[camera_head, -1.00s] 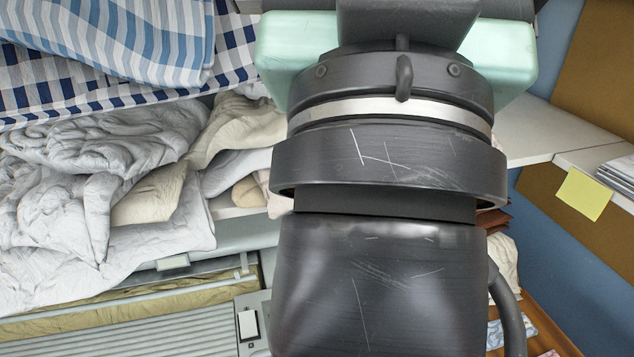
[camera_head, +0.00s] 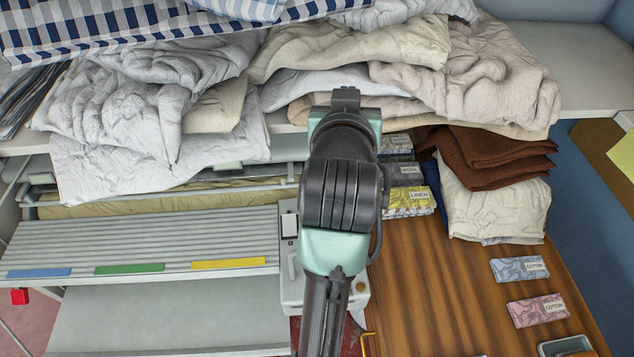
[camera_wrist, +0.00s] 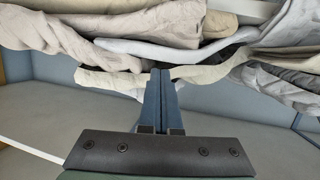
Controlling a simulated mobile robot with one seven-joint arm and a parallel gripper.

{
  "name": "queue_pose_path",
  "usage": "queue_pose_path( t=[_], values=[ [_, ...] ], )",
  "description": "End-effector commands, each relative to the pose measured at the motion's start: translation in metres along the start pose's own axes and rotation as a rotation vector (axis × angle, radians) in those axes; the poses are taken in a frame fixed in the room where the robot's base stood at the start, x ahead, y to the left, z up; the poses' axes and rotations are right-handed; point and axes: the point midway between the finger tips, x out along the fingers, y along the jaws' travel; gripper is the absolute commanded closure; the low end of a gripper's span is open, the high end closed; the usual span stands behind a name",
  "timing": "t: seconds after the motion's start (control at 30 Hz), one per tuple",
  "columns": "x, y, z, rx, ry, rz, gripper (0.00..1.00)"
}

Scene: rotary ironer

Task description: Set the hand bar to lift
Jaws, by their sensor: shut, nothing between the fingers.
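The ironer's grey slatted front board (camera_head: 140,245) is at the left of the head view, with blue, green and yellow strips along its front edge. Behind it runs a thin pale rail (camera_head: 165,192) over the yellowish padded roll (camera_head: 110,207); I cannot tell whether this rail is the hand bar. A grey end box (camera_head: 291,232) with a small light lever stands at the ironer's right end, partly hidden by my arm. My gripper (camera_wrist: 160,74) shows in the wrist view with its blue fingers shut and empty, facing crumpled linens. In the head view its fingers cannot be made out.
Heaped white and beige linens (camera_head: 130,115) lie on a shelf above the ironer and overhang its edge. A wooden table (camera_head: 430,290) at the right holds labelled cloth packs (camera_head: 520,268) and folded brown cloths (camera_head: 490,155). A grey surface (camera_wrist: 60,120) lies below the linens in the wrist view.

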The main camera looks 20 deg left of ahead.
Motion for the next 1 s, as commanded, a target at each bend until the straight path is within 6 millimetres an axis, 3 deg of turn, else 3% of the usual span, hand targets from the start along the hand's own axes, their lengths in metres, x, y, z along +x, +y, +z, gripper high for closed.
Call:
queue_pose_path(
  t=[0.1, 0.2, 0.3, 0.4, 0.53, 1.0],
  values=[
    [0.011, -0.032, 0.087, -0.028, -0.317, -0.076, 1.0],
    [0.003, -0.05, 0.15, -0.054, -0.522, -0.123, 1.0],
    [-0.009, -0.062, 0.194, -0.073, -0.668, -0.157, 1.0],
    [-0.019, -0.068, 0.22, -0.086, -0.755, -0.177, 1.0],
    [-0.024, -0.07, 0.233, -0.092, -0.795, -0.186, 1.0],
    [-0.017, -0.071, 0.239, -0.092, -0.794, -0.186, 1.0]
  ],
)
